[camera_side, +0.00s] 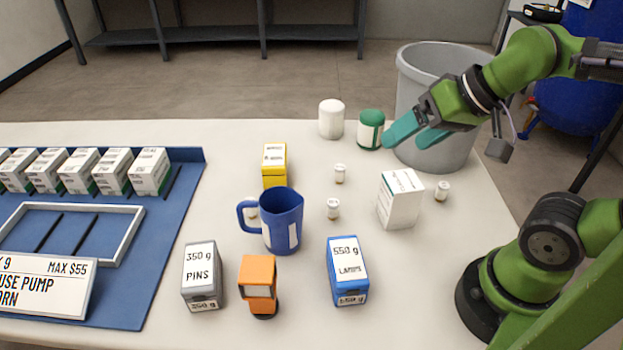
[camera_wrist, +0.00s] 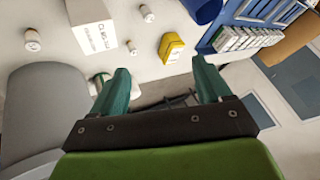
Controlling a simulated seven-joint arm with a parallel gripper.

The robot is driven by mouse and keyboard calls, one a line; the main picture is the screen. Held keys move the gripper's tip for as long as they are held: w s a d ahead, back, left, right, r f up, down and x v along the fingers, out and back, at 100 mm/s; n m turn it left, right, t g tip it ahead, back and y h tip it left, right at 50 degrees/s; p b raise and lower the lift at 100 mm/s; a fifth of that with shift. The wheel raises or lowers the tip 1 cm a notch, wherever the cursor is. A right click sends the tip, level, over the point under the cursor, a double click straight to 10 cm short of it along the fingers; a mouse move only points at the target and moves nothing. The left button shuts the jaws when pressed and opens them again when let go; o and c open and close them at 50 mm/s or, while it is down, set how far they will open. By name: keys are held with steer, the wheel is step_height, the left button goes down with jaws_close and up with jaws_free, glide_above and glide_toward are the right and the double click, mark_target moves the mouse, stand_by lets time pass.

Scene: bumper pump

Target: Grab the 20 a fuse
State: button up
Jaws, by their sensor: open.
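Several small white capped cylinders stand on the table, and I cannot read which one is the 20 A fuse. Three show in the wrist view: a left one (camera_wrist: 32,40), a middle one (camera_wrist: 132,47) and an upper one (camera_wrist: 147,13). My gripper (camera_side: 408,138) is open and empty above the table's back right, by the green-lidded jar. Its teal fingers (camera_wrist: 160,72) are spread in the wrist view.
The white box (camera_side: 399,199), green-lidded jar (camera_side: 370,129), white jar (camera_side: 331,119), yellow box (camera_side: 274,164), blue mug (camera_side: 283,220), pins box (camera_side: 201,277), orange item (camera_side: 259,284) and lamps box (camera_side: 348,271) stand around. A grey bin (camera_side: 412,85) is behind my gripper; a blue mat (camera_side: 150,255) lies left.

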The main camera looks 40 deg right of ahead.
steer(key=c, duration=0.3)
steer(key=n+g+h, duration=0.2)
steer(key=n+g, duration=0.2)
steer(key=g, duration=0.3)
glide_above(333, 202)
step_height(333, 202, down, 7)
step_height(333, 202, down, 16)
steer(key=shift+f, duration=0.1)
